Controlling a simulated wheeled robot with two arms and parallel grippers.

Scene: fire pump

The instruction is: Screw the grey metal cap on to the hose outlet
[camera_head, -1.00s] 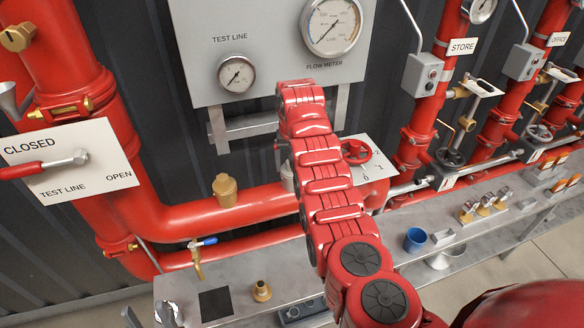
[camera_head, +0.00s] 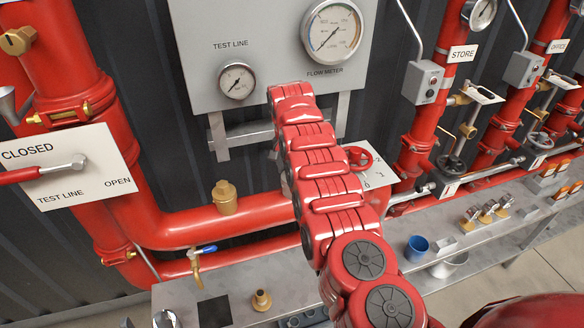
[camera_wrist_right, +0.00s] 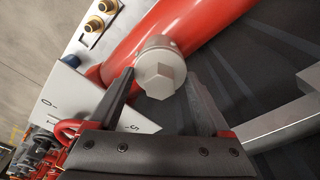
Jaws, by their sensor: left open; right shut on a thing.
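In the right wrist view, the light grey metal cap (camera_wrist_right: 160,76) with a hexagonal end sits at the upper red pipe, where the hose outlet is. The outlet itself is hidden behind the cap; I cannot tell how far the threads engage. My right gripper (camera_wrist_right: 161,84) has its dark fingers on either side of the cap and is shut on it. In the head view, my right arm covers this gripper and the cap. My left gripper (camera_head: 146,322) is open, barely in view at the bottom left edge, low by the bench.
A brass cap (camera_head: 224,197) stands on the red pipe (camera_head: 190,230) left of my right arm. A red handwheel (camera_head: 358,158) is close on its right. The bench (camera_head: 235,285) holds a brass fitting (camera_head: 261,300), a black square (camera_head: 214,312) and a blue cup (camera_head: 417,249). The gauge panel (camera_head: 270,60) is above.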

